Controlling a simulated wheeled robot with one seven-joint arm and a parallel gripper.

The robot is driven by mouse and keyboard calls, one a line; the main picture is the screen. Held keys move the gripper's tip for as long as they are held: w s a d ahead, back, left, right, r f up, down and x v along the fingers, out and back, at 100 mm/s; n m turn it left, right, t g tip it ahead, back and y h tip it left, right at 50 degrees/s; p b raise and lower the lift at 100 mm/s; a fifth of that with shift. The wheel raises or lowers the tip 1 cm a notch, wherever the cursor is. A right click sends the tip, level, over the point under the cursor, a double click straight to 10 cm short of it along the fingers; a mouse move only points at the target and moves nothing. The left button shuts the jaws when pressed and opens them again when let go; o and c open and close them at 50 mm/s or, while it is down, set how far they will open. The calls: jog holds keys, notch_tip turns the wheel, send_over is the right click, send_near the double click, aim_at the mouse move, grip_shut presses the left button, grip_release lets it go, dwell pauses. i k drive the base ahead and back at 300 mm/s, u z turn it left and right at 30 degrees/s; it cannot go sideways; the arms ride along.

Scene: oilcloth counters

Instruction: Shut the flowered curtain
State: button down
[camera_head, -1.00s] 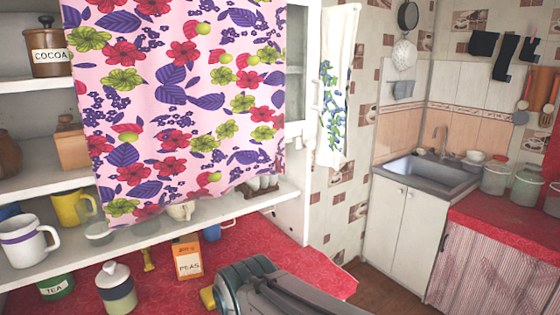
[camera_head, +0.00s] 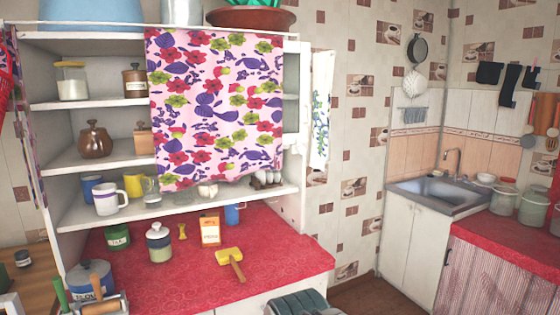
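The pink flowered curtain (camera_head: 216,112) hangs from the top of the white shelf unit. It covers the right part of the shelves, while the left part is uncovered. A narrow strip of similar flowered cloth (camera_head: 24,130) hangs at the unit's left edge. My arm shows at the bottom edge as a grey-green part (camera_head: 298,303), below and to the right of the curtain and apart from it. My gripper's fingers are not visible.
White shelves (camera_head: 80,103) hold jars, mugs and a teapot. The red counter (camera_head: 290,250) below bears canisters, a peas box (camera_head: 210,231) and a yellow-headed mallet (camera_head: 230,256). A sink (camera_head: 436,192) stands at the right.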

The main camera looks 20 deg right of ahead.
aim_at(216, 97)
jog(key=z, duration=0.8)
jog(key=i, duration=1)
